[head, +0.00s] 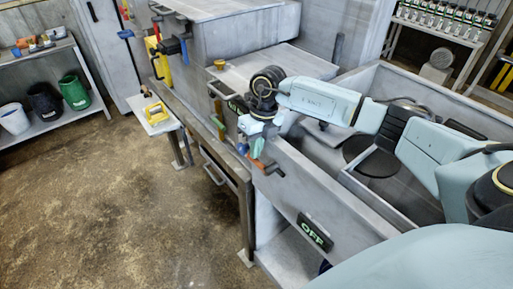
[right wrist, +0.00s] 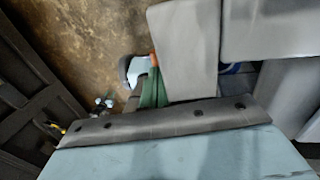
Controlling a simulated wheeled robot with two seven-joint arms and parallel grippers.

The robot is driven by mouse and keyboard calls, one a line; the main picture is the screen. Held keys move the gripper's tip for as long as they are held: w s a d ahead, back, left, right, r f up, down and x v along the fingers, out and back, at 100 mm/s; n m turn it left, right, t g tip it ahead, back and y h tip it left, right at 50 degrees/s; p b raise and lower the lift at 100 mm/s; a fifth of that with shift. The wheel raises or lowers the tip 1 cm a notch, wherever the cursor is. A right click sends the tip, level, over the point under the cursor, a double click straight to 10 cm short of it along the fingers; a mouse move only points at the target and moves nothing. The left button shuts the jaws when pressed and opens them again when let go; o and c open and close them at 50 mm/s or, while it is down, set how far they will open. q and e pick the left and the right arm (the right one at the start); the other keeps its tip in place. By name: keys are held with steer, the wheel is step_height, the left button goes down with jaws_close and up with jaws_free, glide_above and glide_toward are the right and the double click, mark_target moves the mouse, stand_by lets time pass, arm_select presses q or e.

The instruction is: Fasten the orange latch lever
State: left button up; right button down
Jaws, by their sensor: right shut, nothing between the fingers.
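A small orange lever (head: 257,163) shows on the front of the grey compactor, just below a green part (head: 258,148) and beside a black handle (head: 273,170). My right gripper (head: 250,143) is shut and empty, pointing down at the compactor front close to these parts. Whether it touches the lever I cannot tell. In the right wrist view a narrow orange piece (right wrist: 153,60) shows beside a green part (right wrist: 150,90), partly hidden by grey plates. Another orange piece (head: 219,124) is farther along the front. My left gripper is not in view.
A black OFF display (head: 314,232) is on the compactor's front wall (head: 300,198). My right arm reaches across its open bin. A small table with a yellow object (head: 155,113) stands at the left. The floor (head: 130,210) in front is clear.

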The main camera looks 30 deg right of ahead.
steer(key=shift+w+f, duration=0.1)
steer(key=shift+f, duration=0.25)
steer(key=shift+r, duration=0.1)
step_height(320, 180, up, 14)
steer(key=w+d+p, duration=0.1)
steer(key=w+d, duration=0.1)
steer(key=shift+w+d+f, duration=0.15)
steer(key=shift+d+f, duration=0.05)
steer(key=shift+d, duration=0.05)
